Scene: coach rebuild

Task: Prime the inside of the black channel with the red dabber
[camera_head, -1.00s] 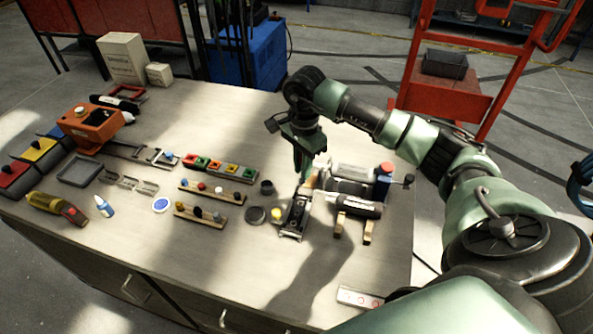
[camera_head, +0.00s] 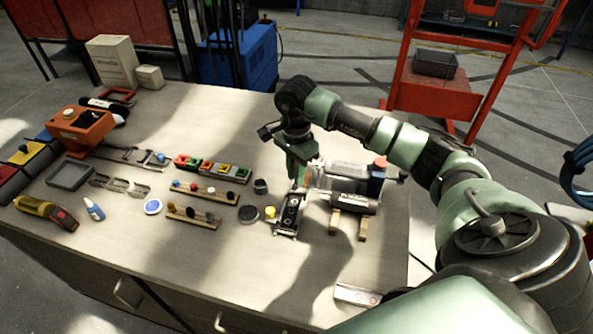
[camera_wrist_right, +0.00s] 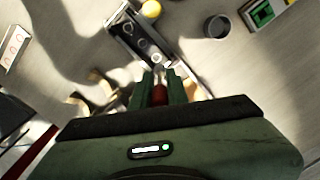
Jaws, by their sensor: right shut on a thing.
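The black channel (camera_head: 291,213) is a dark open trough on a metal base near the table's front right. It also shows in the right wrist view (camera_wrist_right: 136,38). My right gripper (camera_wrist_right: 158,80) is shut on the red dabber (camera_wrist_right: 159,95), whose red body shows between the green fingers. In the wrist view the dabber's tip lies close to the near end of the channel. Whether it touches the channel I cannot tell. In the head view my right gripper (camera_head: 298,180) hangs just behind the channel, and the dabber is mostly hidden there. My left gripper is not in view.
A yellow-topped item (camera_head: 271,213) and a dark round lid (camera_head: 248,214) stand left of the channel. A dark cup (camera_head: 260,187) is behind them. A grey cylinder on wooden supports (camera_head: 350,203) is close on the right. The front table strip is mostly clear.

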